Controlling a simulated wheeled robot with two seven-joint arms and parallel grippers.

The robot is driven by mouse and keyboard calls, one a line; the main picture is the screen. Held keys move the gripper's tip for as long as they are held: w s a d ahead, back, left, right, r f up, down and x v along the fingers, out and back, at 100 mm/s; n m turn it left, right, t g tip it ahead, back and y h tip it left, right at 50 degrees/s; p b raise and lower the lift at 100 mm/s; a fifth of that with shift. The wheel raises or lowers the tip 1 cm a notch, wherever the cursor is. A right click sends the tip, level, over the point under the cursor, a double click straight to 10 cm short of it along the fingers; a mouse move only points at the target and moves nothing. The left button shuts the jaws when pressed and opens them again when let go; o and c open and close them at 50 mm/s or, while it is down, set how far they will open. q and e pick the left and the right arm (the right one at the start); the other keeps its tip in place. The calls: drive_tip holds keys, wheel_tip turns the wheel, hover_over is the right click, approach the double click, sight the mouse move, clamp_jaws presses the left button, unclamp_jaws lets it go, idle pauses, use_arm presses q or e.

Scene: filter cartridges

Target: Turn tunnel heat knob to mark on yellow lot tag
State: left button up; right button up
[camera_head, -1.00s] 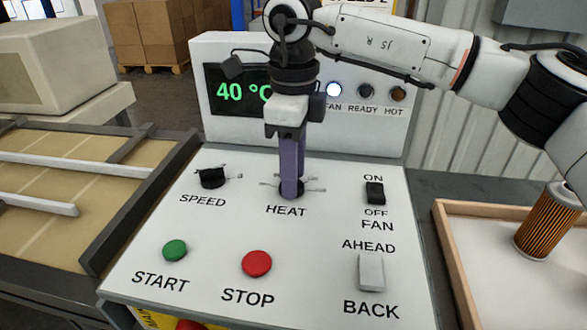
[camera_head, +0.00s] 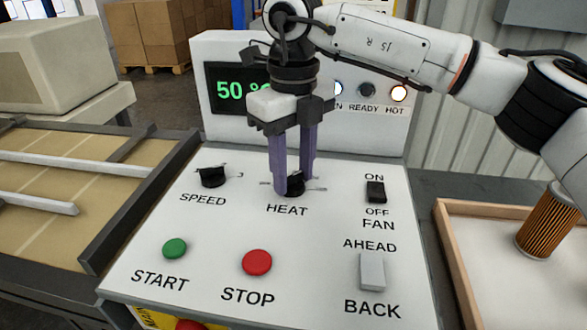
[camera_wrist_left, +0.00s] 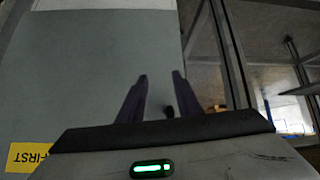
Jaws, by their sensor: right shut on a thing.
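The black HEAT knob (camera_head: 296,188) is on the white sloped panel (camera_head: 330,230), partly hidden by my right gripper (camera_head: 293,188). The right gripper points down with its purple fingers closed on the knob's sides. The display (camera_head: 229,90) reads 50 in green, its right end hidden behind the gripper. In the left wrist view, my left gripper (camera_wrist_left: 160,76) has its dark purple fingers apart with nothing between them. A yellow label (camera_wrist_left: 29,157) reading "FIRST" shows there, cut off; I cannot tell whether it is the lot tag.
The SPEED knob (camera_head: 212,177), green START button (camera_head: 175,248), red STOP button (camera_head: 257,262), FAN switch (camera_head: 375,191) and AHEAD/BACK switch (camera_head: 371,271) surround the HEAT knob. A pleated cartridge (camera_head: 547,226) stands in a tray (camera_head: 447,235) on the right. The HOT lamp (camera_head: 399,93) glows.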

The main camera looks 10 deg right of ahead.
sight(294, 177)
idle(0.4)
drive_tip(key=o, duration=1)
drive_tip(key=shift+o, duration=0.2)
drive_tip(key=shift+r, duration=0.1)
wheel_tip(294, 177, up, 10)
drive_tip(key=shift+p, duration=0.35)
drive_tip(key=shift+r, duration=0.1)
